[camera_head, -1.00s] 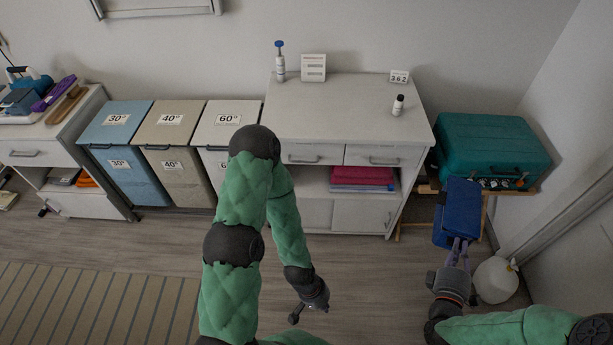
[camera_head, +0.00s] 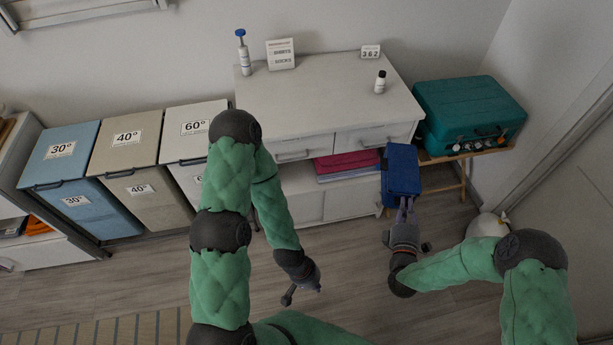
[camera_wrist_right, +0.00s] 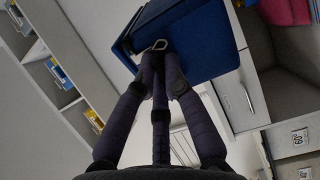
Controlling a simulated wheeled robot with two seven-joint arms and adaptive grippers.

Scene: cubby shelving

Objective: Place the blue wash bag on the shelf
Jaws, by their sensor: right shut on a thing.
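The blue wash bag (camera_head: 402,170) is held up in front of the right end of the white cabinet. My right gripper (camera_head: 405,208) is shut on its lower end in the head view. In the right wrist view the bag (camera_wrist_right: 205,42) fills the top middle, with a small metal ring beside the fingers (camera_wrist_right: 160,75). The cabinet's open shelf (camera_head: 297,180) lies below the drawers, left of the bag, and holds folded pink and blue cloths (camera_head: 348,163). My left gripper (camera_head: 303,289) hangs low over the floor, away from the bag; its fingers are too small to read.
A teal case (camera_head: 470,108) sits on a wooden stand right of the cabinet. A white jug (camera_head: 487,226) stands on the floor. Laundry bins (camera_head: 125,150) line the left. The cabinet top (camera_head: 320,105) holds a pump bottle (camera_head: 243,55), a sign (camera_head: 281,54) and a small bottle (camera_head: 380,82).

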